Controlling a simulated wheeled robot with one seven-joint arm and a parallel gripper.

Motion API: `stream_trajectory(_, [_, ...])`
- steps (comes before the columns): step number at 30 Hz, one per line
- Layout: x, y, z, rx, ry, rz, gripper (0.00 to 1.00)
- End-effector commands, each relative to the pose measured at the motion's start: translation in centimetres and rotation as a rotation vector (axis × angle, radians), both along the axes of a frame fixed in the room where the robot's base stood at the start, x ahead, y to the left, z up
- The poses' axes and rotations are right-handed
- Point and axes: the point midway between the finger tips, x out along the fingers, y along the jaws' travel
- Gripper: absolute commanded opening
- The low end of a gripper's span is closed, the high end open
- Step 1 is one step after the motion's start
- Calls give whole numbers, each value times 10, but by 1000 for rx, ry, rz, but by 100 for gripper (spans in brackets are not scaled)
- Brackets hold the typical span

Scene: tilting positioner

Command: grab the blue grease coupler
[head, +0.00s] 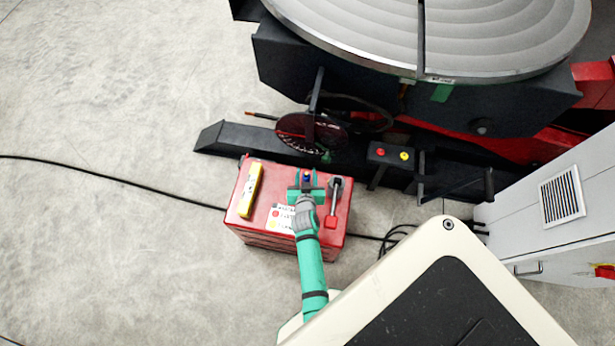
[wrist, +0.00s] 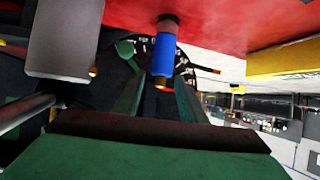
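The blue grease coupler (head: 307,177) stands on the red tool chest (head: 257,220), near its far edge. In the wrist view the scene appears inverted, and the blue coupler (wrist: 163,55) shows at upper centre, with a dark end toward the red surface. My gripper (head: 306,185) reaches over the chest top from the near side. Its green fingers are apart, one on each side of the coupler's line. In the wrist view my gripper (wrist: 160,88) has the coupler between and just beyond its fingertips. I cannot tell whether either finger touches it.
A yellow level (head: 250,190) lies at the chest's left. A dark handwheel (head: 312,133) and the positioner's base (head: 240,140) stand behind. A black cable (head: 110,176) crosses the open floor.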

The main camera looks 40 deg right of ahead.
Motion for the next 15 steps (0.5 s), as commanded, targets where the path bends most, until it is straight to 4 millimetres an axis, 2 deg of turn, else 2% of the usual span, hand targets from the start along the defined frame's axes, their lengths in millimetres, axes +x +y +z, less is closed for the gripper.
stream_trajectory(6, [21, -17, -14, 0, -1, 0, 38])
stream_trajectory(15, [27, -27, -21, 0, 0, -4, 38])
